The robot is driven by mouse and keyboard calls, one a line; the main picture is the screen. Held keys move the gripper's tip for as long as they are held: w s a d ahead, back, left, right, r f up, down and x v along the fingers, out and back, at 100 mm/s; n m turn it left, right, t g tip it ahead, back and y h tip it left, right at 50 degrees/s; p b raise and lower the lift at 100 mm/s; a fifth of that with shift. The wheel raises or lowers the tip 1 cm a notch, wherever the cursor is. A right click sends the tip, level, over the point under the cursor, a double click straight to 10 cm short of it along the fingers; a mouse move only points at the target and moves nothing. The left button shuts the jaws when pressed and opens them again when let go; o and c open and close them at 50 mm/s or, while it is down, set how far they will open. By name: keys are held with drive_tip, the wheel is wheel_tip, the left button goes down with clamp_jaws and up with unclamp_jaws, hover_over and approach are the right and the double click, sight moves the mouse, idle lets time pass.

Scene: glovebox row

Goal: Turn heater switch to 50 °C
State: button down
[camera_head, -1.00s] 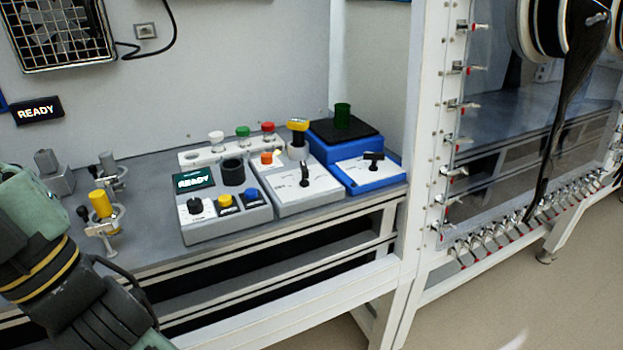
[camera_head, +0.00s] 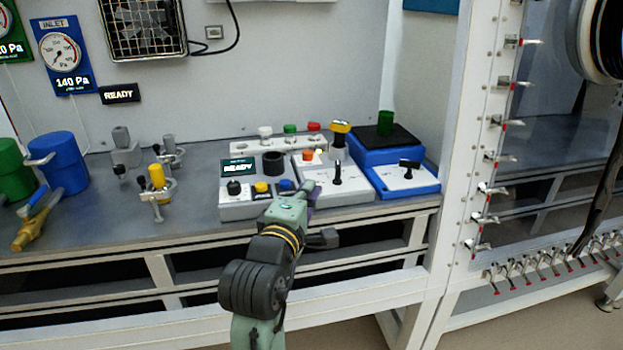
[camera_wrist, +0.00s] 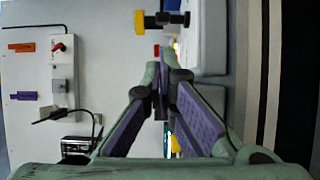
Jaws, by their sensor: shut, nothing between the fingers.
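Three control units stand side by side on the bench. The left grey unit (camera_head: 235,210) has a READY screen, a black knob (camera_head: 234,188), and yellow and blue buttons. The middle grey unit (camera_head: 352,190) has an upright black lever (camera_head: 337,172) and an orange knob (camera_head: 308,156). The right blue unit (camera_head: 425,184) has a black T-shaped handle (camera_head: 408,164). No 50 °C marking is readable, so I cannot tell which is the heater switch. My gripper (camera_head: 313,193) is shut and empty in front of the middle unit; its purple fingers (camera_wrist: 160,88) meet in the wrist view. Contact cannot be told.
A rack with white, green and red caps (camera_head: 290,129) stands behind the units. Clamps (camera_head: 157,184) and blue and green canisters (camera_head: 60,160) stand left. A white frame post (camera_head: 462,130) rises right.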

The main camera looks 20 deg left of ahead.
sight(319, 184)
drive_tip(key=w, duration=0.3)
drive_tip(key=w+p, duration=0.1)
drive_tip(key=w, duration=0.1)
drive_tip(key=w+p, duration=0.1)
drive_tip(key=w, duration=0.2)
drive_tip(key=shift+w+a, duration=0.35)
drive_tip(key=shift+a, duration=0.1)
